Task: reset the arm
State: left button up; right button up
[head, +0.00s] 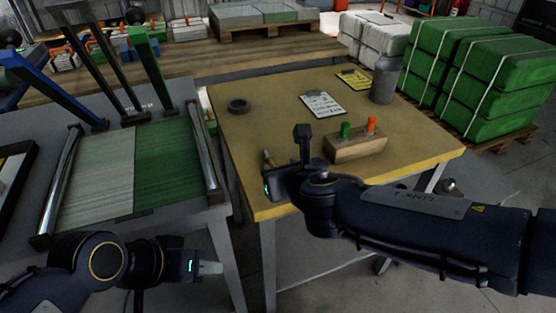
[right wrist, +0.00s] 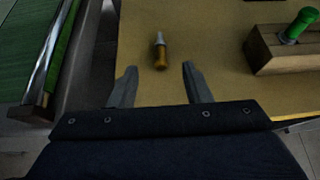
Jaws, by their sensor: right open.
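My right arm reaches across the front of the yellow-brown table (head: 300,82). Its gripper (head: 268,168) is over the table's front left part. In the right wrist view the right gripper (right wrist: 158,84) is open, with nothing between its two fingers. A small tool with an orange-brown handle and a metal tip (right wrist: 160,52) lies on the table just beyond the fingertips, apart from them. My left gripper (head: 210,268) is low in front of the grey bench, pointing right. Its fingers show edge-on, so their opening cannot be made out.
A wooden block (head: 355,146) holding a green and an orange handle stands right of the right gripper. A clipboard (head: 322,104), dark ring (head: 238,106) and grey canister (head: 384,80) are farther back.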

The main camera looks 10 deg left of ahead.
jog(key=shift+s+d+r, duration=0.1)
dwell(0.4)
jog(key=s+d+f+m+g+h, duration=0.1)
jog(key=s+d+m+h, duration=0.15)
jog(key=d+m, duration=0.95)
jog(key=s+d+f+m+h, duration=0.1)
jog(key=d+m+h, duration=0.2)
jog(key=d+m, duration=0.85)
jog(key=s+d+f+m+g+y, duration=0.2)
jog(key=s+d+f+m, duration=0.15)
jog(key=s+m, duration=0.65)
jog(key=s+d+f+m+g+y, duration=0.15)
jog(key=s+d+m, duration=0.25)
jog(key=s+m, duration=0.5)
notch_tip(320, 180, up, 18)
jog(key=w+m+p, duration=0.1)
jog(key=w+p, duration=0.1)
jog(key=p, duration=1.7)
jog(key=shift+w+a+r+m+h, duration=0.15)
jog(key=shift+a+r+m+h, duration=0.1)
jog(key=shift+m+h, duration=0.1)
